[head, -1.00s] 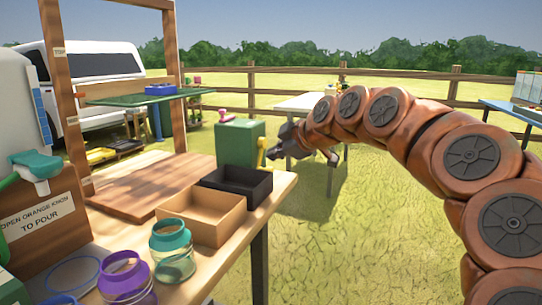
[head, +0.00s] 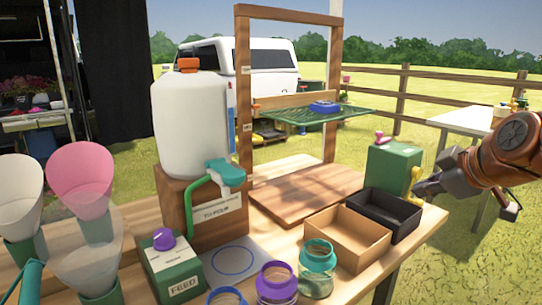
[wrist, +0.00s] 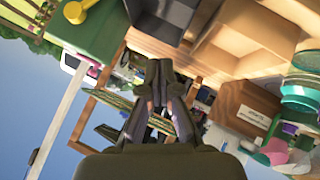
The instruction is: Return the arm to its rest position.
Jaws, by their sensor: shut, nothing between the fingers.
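My orange-jointed arm enters the head view from the right. My gripper (head: 420,190) is at its end, in the air by the right end of the wooden bench (head: 440,222), close to the yellow knob (head: 415,180) of a green box (head: 392,170). I cannot tell whether they touch. In the wrist view my gripper (wrist: 160,68) has its dark fingers together, with nothing held between them. The green box (wrist: 100,35) and its yellow knob (wrist: 76,12) are at the upper left there.
A black tray (head: 386,212) and a cardboard tray (head: 345,238) stand near my gripper. Jars with teal (head: 318,255) and purple (head: 277,282) rims stand in front. A white jug (head: 190,125) and wooden frame (head: 243,100) rise behind. Open grass (head: 480,265) lies right of the bench.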

